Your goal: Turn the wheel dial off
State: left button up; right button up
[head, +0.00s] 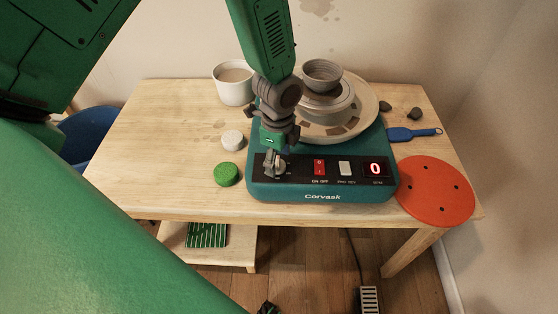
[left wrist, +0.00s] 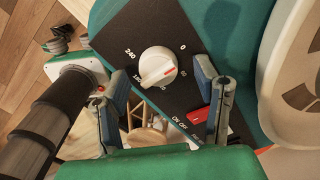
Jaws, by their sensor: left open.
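The pottery wheel (head: 259,192) is a teal unit on the wooden table, with a black control panel on its front. The pointer's exact setting is hard to read. My left gripper (head: 275,164) is over the panel's left end and hides most of the dial there. In the left wrist view its open fingers (left wrist: 161,72) are on either side of the dial; contact is unclear. The red display (head: 375,169) reads 0. My right gripper is not in view.
A red switch (head: 319,167) and a pale switch (head: 345,168) sit right of the dial. A clay bowl (head: 323,74) stands on the wheel. The table's left is clear.

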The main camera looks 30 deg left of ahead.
aim_at(278, 161)
pick_arm(q)
notch_tip(278, 161, up, 10)
jog(key=shift+r, duration=0.25)
dwell(0.4)
